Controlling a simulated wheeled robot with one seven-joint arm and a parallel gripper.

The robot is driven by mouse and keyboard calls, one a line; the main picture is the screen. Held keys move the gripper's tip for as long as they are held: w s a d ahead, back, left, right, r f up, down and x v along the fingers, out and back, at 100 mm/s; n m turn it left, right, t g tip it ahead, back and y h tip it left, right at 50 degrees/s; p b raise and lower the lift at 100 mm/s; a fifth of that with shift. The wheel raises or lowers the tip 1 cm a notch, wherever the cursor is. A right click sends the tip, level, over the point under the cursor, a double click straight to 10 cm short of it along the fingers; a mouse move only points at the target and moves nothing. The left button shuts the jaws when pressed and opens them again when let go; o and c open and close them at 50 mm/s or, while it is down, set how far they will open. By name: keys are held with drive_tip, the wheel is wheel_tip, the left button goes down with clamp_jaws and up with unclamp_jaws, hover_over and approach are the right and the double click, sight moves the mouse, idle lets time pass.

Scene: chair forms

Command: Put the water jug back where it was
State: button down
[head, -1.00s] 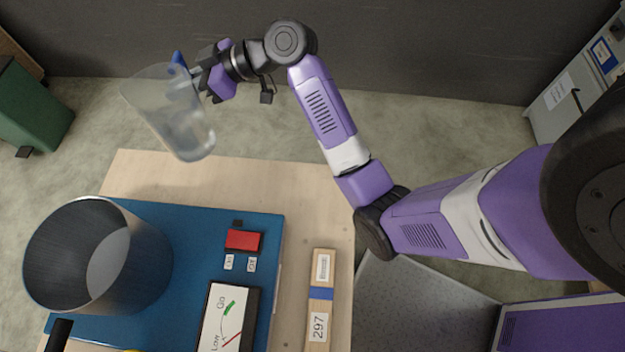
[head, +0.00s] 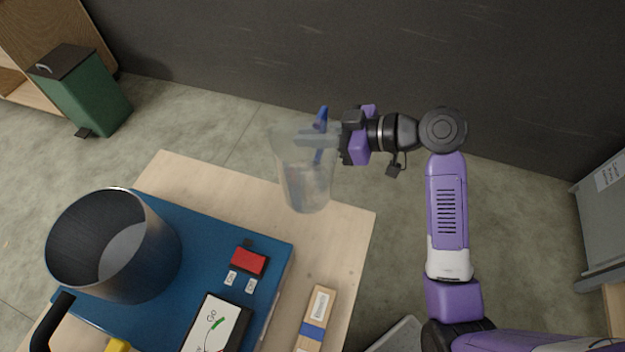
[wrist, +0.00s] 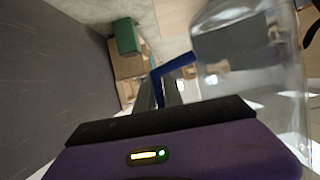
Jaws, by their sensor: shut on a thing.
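The water jug (head: 300,180) is clear with a blue handle (head: 321,135). My gripper (head: 340,140) is shut on the jug at its handle side and holds it nearly upright, in the air over or near the far edge of the wooden table (head: 340,225). How high it is above the table I cannot tell. In the wrist view the jug (wrist: 250,60) fills the upper right, with the blue handle (wrist: 178,66) running to the fingers. The fingertips are partly hidden.
A blue machine (head: 190,225) with a grey metal cylinder (head: 85,270), a red switch (head: 249,261) and a dial (head: 215,322) takes up the table's left. A wooden block with a blue band (head: 316,322) lies to its right. A green bin (head: 85,95) stands on the floor.

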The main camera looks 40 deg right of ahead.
wheel_tip(320, 180, down, 14)
drive_tip(key=shift+r, duration=0.2)
drive_tip(key=shift+a+f, duration=0.1)
drive_tip(key=shift+f, duration=0.1)
idle(0.3)
drive_tip(key=c, duration=1.5)
unclamp_jaws()
drive_tip(key=shift+o, duration=0.2)
drive_tip(key=shift+r, duration=0.1)
drive_tip(key=b+v, duration=0.1)
drive_tip(key=v, duration=1.1)
drive_tip(key=shift+w+r, duration=0.1)
